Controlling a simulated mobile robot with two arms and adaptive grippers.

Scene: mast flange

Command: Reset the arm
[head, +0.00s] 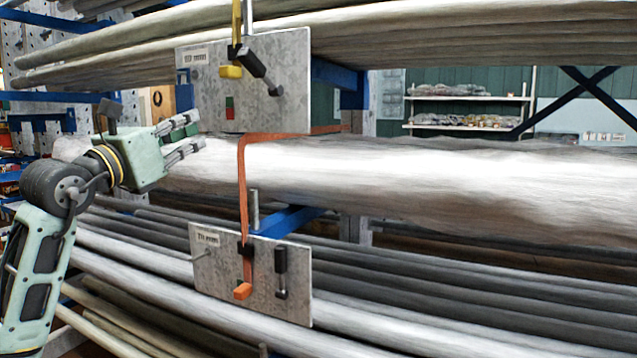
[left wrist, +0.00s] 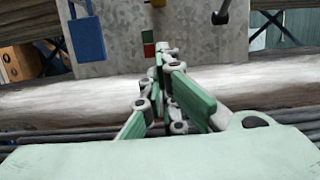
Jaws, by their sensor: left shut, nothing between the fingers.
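My left arm comes in from the left in the head view. Its pale green gripper (head: 197,138) is in front of the large log, beside the lower left edge of the upper metal plate (head: 265,85). In the left wrist view the fingers of the left gripper (left wrist: 162,75) are drawn together with nothing between them. They point toward the plate (left wrist: 115,40) with its small red and green mark (left wrist: 149,43). My right gripper is in neither view.
A thick log (head: 480,185) lies across the rack. An orange strap (head: 242,190) runs down to a lower plate (head: 215,270) with an orange-ended lever (head: 242,291). A yellow lever (head: 231,71) and a dark lever (head: 258,68) sit on the upper plate. Pipes fill the lower rack.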

